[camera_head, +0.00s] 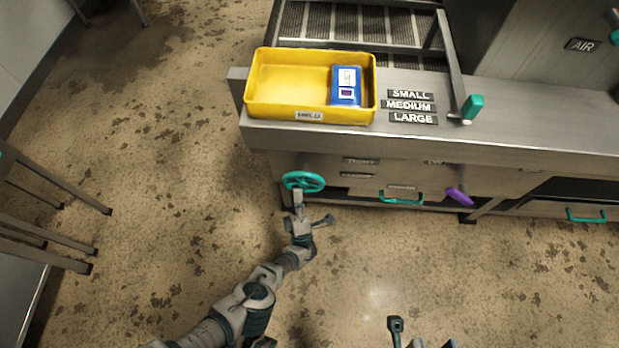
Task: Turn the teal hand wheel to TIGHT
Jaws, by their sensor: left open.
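The teal hand wheel (304,181) is on the front of the steel bench, near its left end, below the worktop. My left gripper (311,209) is just below the wheel in the picture, with its fingers spread apart. One finger points up to the wheel's lower rim; I cannot tell whether it touches. The other finger points right, clear of the wheel. Small dark labels (361,161) sit right of the wheel, too blurred to read surely. Part of what looks like my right gripper (396,326) shows at the bottom edge, mostly cut off.
A yellow bin (310,115) with a blue box (346,86) stands on the worktop above the wheel. A teal drawer handle (401,198) and a purple handle (458,195) are to the right on the front. A teal-tipped lever (472,107) stands above.

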